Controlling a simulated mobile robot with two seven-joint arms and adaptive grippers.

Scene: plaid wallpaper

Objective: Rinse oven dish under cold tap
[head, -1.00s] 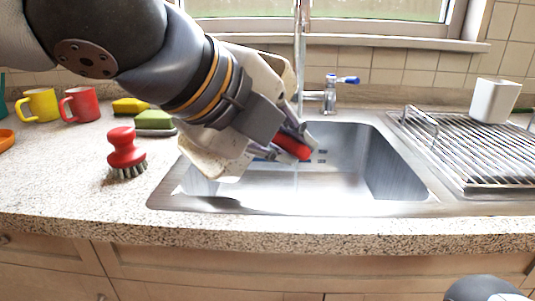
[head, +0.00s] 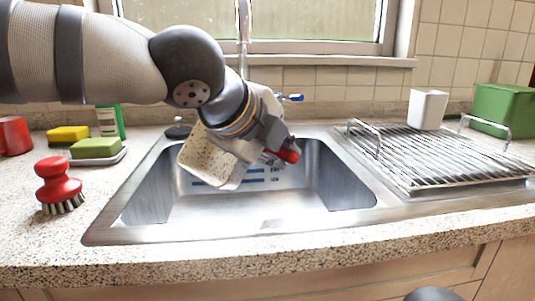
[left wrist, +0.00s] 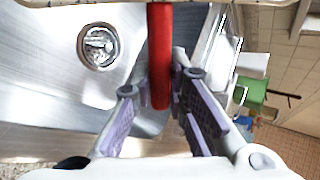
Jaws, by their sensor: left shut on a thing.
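The oven dish (head: 207,158) is cream with dark specks and has a red handle (head: 290,155). My left gripper (head: 276,148) is shut on that handle and holds the dish tilted over the sink (head: 330,185). In the left wrist view, the red handle (left wrist: 160,50) passes between the two fingers of my left gripper (left wrist: 160,86), with the sink drain (left wrist: 98,45) beyond. The tap spout (head: 244,45) rises behind my left arm, which partly hides the dish and tap. The tap's blue lever (head: 290,97) shows right of the spout. I cannot tell whether water runs.
Left of the sink are a red scrubbing brush (head: 58,185), a green sponge (head: 96,148) on a tray, a yellow sponge (head: 68,134) and a red mug (head: 14,136).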

